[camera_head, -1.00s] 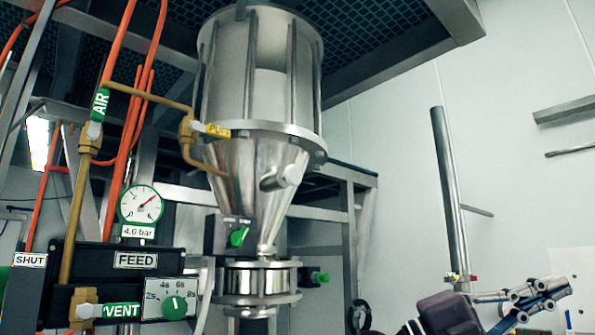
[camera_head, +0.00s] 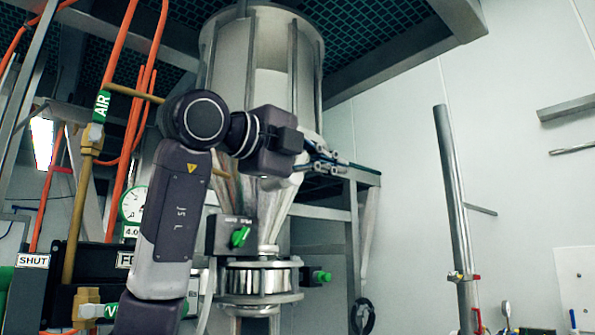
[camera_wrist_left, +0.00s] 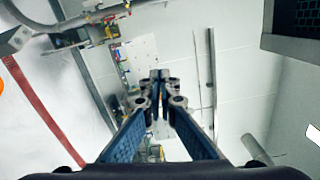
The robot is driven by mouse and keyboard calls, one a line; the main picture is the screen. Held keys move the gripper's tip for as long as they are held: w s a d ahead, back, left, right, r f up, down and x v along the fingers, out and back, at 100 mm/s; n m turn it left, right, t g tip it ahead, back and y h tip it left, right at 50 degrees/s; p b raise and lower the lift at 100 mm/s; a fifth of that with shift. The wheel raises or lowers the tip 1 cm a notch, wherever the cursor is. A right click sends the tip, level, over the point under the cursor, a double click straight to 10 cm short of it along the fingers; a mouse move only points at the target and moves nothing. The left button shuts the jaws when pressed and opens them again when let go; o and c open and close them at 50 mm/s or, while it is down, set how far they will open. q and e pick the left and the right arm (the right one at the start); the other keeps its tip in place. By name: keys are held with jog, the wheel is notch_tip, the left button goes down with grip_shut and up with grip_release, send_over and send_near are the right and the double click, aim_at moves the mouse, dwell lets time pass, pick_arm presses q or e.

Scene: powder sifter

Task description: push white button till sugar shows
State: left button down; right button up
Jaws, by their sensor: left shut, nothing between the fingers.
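The steel hopper (camera_head: 284,205) stands at the centre of the head view, under a clear-walled drum (camera_head: 262,50). A pale, white-ended stub (camera_head: 291,181) on the cone's side is mostly hidden by my left gripper; I cannot tell whether it is the white button. My left gripper (camera_head: 340,163) crosses in front of the cone with its fingers shut and empty, pointing right. It also shows in the left wrist view (camera_wrist_left: 158,77), fingertips together against the white wall. I see no sugar that I can make out. My right gripper is not in view.
A green knob (camera_head: 240,237) sits left of the cone's lower end, and a green button (camera_head: 321,277) right of the sieve ring (camera_head: 258,280). My arm partly covers the gauge (camera_head: 132,204) and the FEED panel. A steel post (camera_head: 452,190) stands at right; space between is free.

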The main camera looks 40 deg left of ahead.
pick_arm(q)
jog(key=s+a+r+n+y, duration=0.2)
jog(key=s+a+n+y, duration=0.2)
jog(key=s+a, duration=0.3)
jog(key=shift+a, duration=0.25)
jog(key=shift+w+r, duration=0.1)
jog(key=w+a+p, duration=0.5)
jog(key=w+p, duration=0.1)
jog(key=w, duration=0.4)
jog(key=shift+w+a, duration=0.15)
jog(key=shift+a, duration=0.05)
